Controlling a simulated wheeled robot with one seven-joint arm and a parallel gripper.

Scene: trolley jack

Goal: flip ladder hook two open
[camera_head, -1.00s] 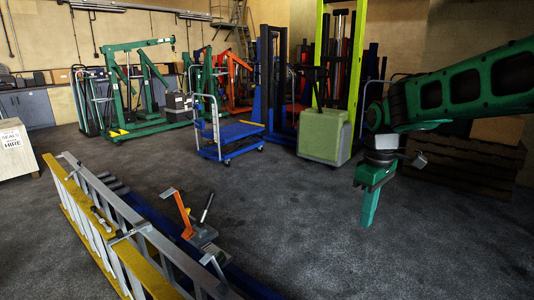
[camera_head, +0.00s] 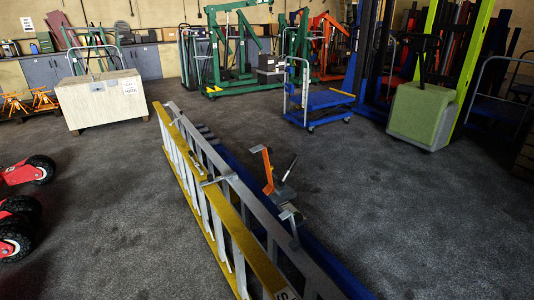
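A ladder with a yellow rail (camera_head: 234,225) and a grey metal rail (camera_head: 248,199) lies on its side in the middle of the floor. Small metal fittings sit along its top edge, one at mid-length (camera_head: 213,181) and a grey one nearer me (camera_head: 290,214). An orange bracket (camera_head: 268,168) and a grey piece with a dark handle (camera_head: 284,186) stand up just right of the ladder. I cannot tell which fitting is ladder hook two or whether it is open. My gripper is out of view.
A pale wooden box (camera_head: 103,101) stands at the back left, and red wheeled equipment (camera_head: 25,172) at the left edge. A blue trolley (camera_head: 320,98) and a green machine (camera_head: 424,113) stand behind.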

